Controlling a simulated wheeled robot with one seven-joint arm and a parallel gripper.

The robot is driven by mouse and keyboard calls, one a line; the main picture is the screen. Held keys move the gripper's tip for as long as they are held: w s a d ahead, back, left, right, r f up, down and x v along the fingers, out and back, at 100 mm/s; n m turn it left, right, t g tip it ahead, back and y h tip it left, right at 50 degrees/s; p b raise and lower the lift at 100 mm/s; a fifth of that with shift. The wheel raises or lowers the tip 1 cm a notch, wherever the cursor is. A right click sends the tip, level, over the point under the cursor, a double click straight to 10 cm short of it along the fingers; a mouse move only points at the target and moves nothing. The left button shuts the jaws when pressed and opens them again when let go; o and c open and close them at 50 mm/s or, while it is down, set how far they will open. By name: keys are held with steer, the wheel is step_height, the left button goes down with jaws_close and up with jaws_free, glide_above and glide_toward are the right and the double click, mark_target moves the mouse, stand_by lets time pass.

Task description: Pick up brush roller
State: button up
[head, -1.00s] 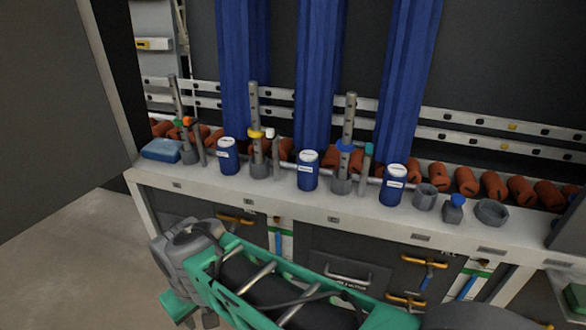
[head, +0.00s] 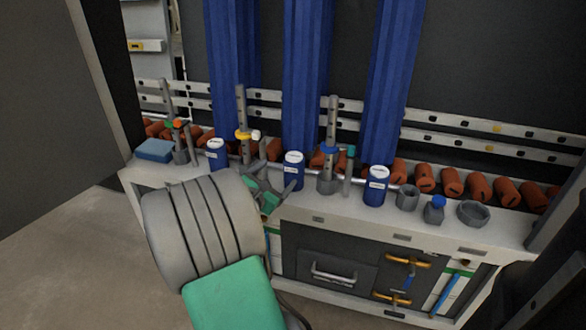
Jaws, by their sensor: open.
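No thing in view is marked as the brush roller, and I cannot tell for sure which one it is. Tall blue columns (head: 305,80) stand upright behind the counter. Several orange-brown cylinders (head: 452,184) lie in a row along the back of the counter. My gripper (head: 266,193) is open over the counter's front part, in front of the grey post with a yellow collar (head: 242,135). It is left of the middle blue canister (head: 293,172). My grey and green arm hides the counter's front left and the lower part of that post. I see nothing between the fingers.
Another blue canister (head: 216,154) stands left of my gripper, and one (head: 376,186) stands to the right. A post with a blue collar (head: 328,150) stands between the middle and right canisters. Grey cups (head: 408,198) and a small blue-topped bottle (head: 434,208) sit at the right.

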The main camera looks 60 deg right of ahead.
mark_target(298, 152)
steer(key=s+d+r+n+h, duration=0.1)
steer(key=n, duration=0.1)
steer(key=s+d+r+n, duration=0.1)
steer(key=shift+s+d+r+n+h, duration=0.2)
steer(key=shift+s+d+n+h, duration=0.1)
steer(key=shift+s+n+h, duration=0.1)
steer(key=d+b, duration=0.1)
steer(key=d, duration=0.1)
steer(key=d+b, duration=0.1)
steer(key=d, duration=0.2)
steer(key=d+b, duration=0.1)
steer(key=d, duration=0.1)
steer(key=shift+w+d, duration=0.35)
steer(key=shift+d, duration=0.05)
jaws_close()
